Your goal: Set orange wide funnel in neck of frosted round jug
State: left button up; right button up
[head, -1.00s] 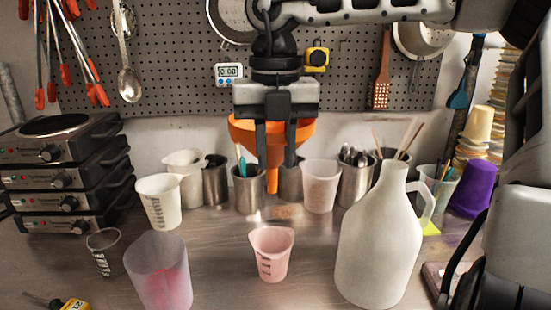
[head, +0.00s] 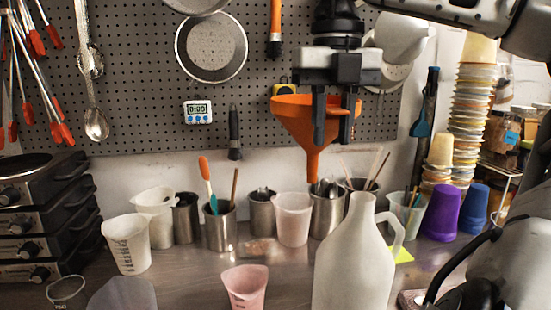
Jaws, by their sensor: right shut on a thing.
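The orange wide funnel (head: 291,117) is held in the air by my right gripper (head: 334,142), whose fingers are shut on it. The funnel is upright with its spout pointing down. The frosted round jug (head: 352,262) stands upright on the counter, its handle on the right and its lower part cut off by the picture's bottom edge. The jug's neck (head: 362,203) is below and to the right of the spout tip in the picture, with a visible gap between them. My left gripper is not in view.
A pink measuring cup (head: 245,287) stands left of the jug. Metal cups and beakers (head: 220,228) line the back of the counter. A purple cup (head: 441,211) stands right of the jug. Stacked hot plates (head: 45,215) are at the left.

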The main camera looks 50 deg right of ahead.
jog(key=s+d+r, duration=0.3)
jog(key=s+d, duration=0.1)
jog(key=s, duration=0.4)
jog(key=shift+s, duration=0.25)
pick_arm(q)
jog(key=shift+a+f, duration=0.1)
jog(key=b, duration=0.1)
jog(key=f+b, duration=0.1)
jog(key=b, duration=0.1)
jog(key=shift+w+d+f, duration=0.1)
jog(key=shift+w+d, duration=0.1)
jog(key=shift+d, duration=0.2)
pick_arm(e)
notch_tip(320, 180, down, 4)
jog(key=shift+r, duration=0.1)
pick_arm(q)
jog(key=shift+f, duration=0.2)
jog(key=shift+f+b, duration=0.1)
jog(key=shift+b, duration=0.3)
pick_arm(e)
jog(key=shift+f, duration=0.25)
